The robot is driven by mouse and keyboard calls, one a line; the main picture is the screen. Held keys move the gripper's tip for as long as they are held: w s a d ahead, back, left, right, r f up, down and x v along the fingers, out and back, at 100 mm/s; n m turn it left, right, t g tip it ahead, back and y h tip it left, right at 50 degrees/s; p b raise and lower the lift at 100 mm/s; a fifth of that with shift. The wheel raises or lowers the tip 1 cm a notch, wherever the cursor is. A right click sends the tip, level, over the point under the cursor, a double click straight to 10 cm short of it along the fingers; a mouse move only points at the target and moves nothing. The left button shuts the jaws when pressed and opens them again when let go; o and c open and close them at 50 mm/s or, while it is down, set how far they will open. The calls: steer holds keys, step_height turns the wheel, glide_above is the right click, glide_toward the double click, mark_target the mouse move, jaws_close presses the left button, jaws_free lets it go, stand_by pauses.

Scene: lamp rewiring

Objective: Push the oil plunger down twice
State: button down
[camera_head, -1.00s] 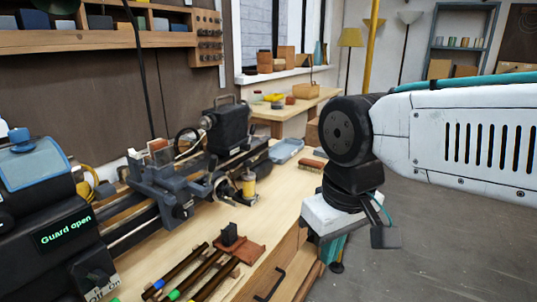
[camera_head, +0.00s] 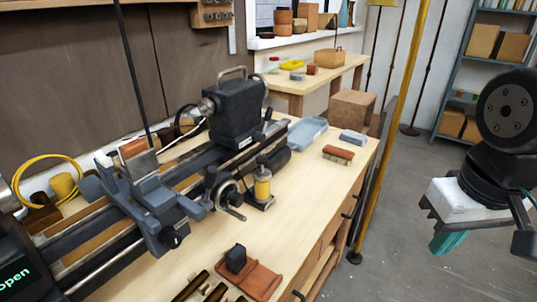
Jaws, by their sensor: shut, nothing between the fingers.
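The oiler (camera_head: 262,187) is a small yellow cylinder on a dark base, standing upright on the workbench beside the lathe. Its dark plunger (camera_head: 262,162) sticks up from the top. How far the plunger is pressed cannot be told. My gripper (camera_head: 444,243) hangs at the right over the floor, well away from the oiler and off the bench. Its teal fingers point down, are shut and look empty.
The lathe (camera_head: 150,205) runs along the bench, its handwheel (camera_head: 228,196) close left of the oiler. Behind are a blue tray (camera_head: 305,131), a brush (camera_head: 338,155) and a grey block (camera_head: 353,137). A yellow pole (camera_head: 393,120) stands between bench and gripper.

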steer(key=w+a+r+t+y, duration=0.1)
steer(key=w+a, duration=0.2)
steer(key=w, duration=0.3)
steer(key=w+a+r+m+t, duration=0.1)
steer(key=w+a+r, duration=0.15)
steer(key=w, duration=0.35)
steer(key=w+a+r+t+y, duration=0.1)
steer(key=w+a, duration=0.3)
steer(key=w, duration=0.3)
steer(key=r+m+t+y, duration=0.1)
steer(key=m+t+y, duration=0.1)
steer(key=t, duration=0.2)
glide_above(264, 160)
steer(key=shift+a, duration=0.1)
steer(key=shift+f, duration=4.4)
steer(key=shift+f, duration=0.15)
steer(key=shift+f, duration=0.25)
steer(key=shift+r, duration=0.15)
steer(key=shift+r, duration=0.3)
